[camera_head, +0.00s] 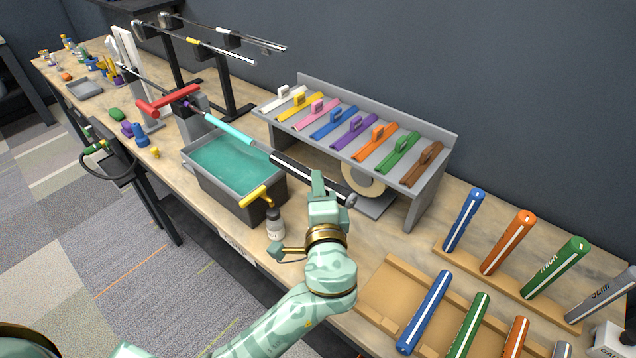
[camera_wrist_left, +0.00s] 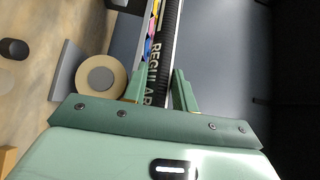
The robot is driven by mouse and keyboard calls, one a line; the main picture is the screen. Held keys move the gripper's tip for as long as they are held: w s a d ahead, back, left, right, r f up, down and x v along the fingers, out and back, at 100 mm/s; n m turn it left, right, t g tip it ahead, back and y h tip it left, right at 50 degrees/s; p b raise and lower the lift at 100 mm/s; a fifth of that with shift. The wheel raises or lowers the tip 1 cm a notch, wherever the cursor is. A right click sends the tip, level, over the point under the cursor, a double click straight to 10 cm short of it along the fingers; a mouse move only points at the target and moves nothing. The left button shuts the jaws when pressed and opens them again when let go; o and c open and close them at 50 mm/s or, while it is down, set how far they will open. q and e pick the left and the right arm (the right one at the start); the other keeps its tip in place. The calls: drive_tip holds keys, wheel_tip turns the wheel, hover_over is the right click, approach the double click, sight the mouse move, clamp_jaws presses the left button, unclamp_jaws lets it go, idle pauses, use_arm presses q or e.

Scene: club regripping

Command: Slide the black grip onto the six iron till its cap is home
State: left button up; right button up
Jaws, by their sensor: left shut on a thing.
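The black grip (camera_head: 300,172) slants over the bench, in line with the six iron's shaft, whose cyan-taped end (camera_head: 228,129) runs out from the red clamp (camera_head: 168,100). The grip's upper-left mouth is close to the lower end of the cyan part; I cannot tell whether it is over the shaft. My left gripper (camera_head: 318,186) is shut on the grip near its lower-right, cap end (camera_head: 350,200). In the left wrist view the grip (camera_wrist_left: 168,50), lettered "REGULAR", lies between the fingers of my left gripper (camera_wrist_left: 160,80). My right gripper is not in view.
A grey tray of teal liquid (camera_head: 192,172) stands below the shaft, with a small bottle (camera_head: 275,225) beside it. A sloped rack of coloured pieces (camera_head: 447,150) and a tape roll (camera_head: 362,182) are behind.

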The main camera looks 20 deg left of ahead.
sight(281, 167)
use_arm(q)
drive_tip(key=shift+d, duration=0.2)
drive_tip(key=shift+w+a+p, duration=0.15)
drive_tip(key=shift+w+a, duration=0.2)
drive_tip(key=shift+a, duration=0.65)
drive_tip(key=shift+w+a+p, duration=0.15)
drive_tip(key=shift+w+a, duration=0.2)
drive_tip(key=shift+a, duration=0.6)
drive_tip(key=shift+w+a+p, duration=0.15)
drive_tip(key=shift+w+a, duration=0.2)
drive_tip(key=shift+a, duration=0.65)
drive_tip(key=shift+a, duration=0.1)
drive_tip(key=shift+w+a, duration=0.35)
drive_tip(key=shift+a, duration=0.5)
drive_tip(key=shift+a, duration=0.15)
drive_tip(key=shift+w+a, duration=0.35)
drive_tip(key=shift+a, duration=0.4)
drive_tip(key=w+a, duration=0.2)
drive_tip(key=a, duration=0.4)
drive_tip(key=shift+w+a, duration=0.2)
drive_tip(key=shift+a, duration=0.1)
